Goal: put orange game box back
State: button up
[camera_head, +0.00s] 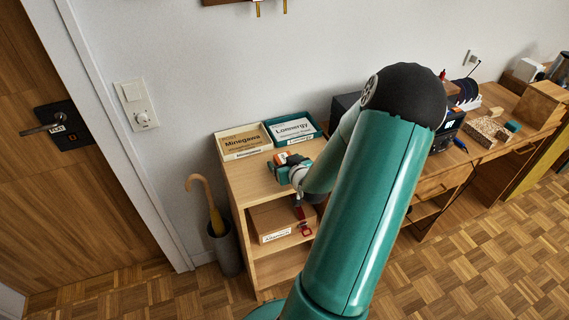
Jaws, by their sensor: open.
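An orange-brown box (270,219) with a white label on its front lies on the middle shelf of the small wooden shelf unit. It may be the orange game box; its label is too small to read. My gripper (303,221) hangs down from my wrist at the right front of this box, with red fingertips apart and nothing visibly held. I cannot tell whether a finger touches the box. A small orange patch also shows beside my teal wrist, and I cannot tell what it belongs to.
On top of the shelf unit (247,187) lie a tan Minegawa box (242,142) and a teal Lommergy box (293,129). An umbrella stand (226,250) is at its left. A cluttered desk (484,149) is at the right. Parquet floor is clear in front.

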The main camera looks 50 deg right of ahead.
jog(key=shift+s+r, duration=0.15)
jog(key=shift+c, duration=1.1)
jog(key=c, duration=1)
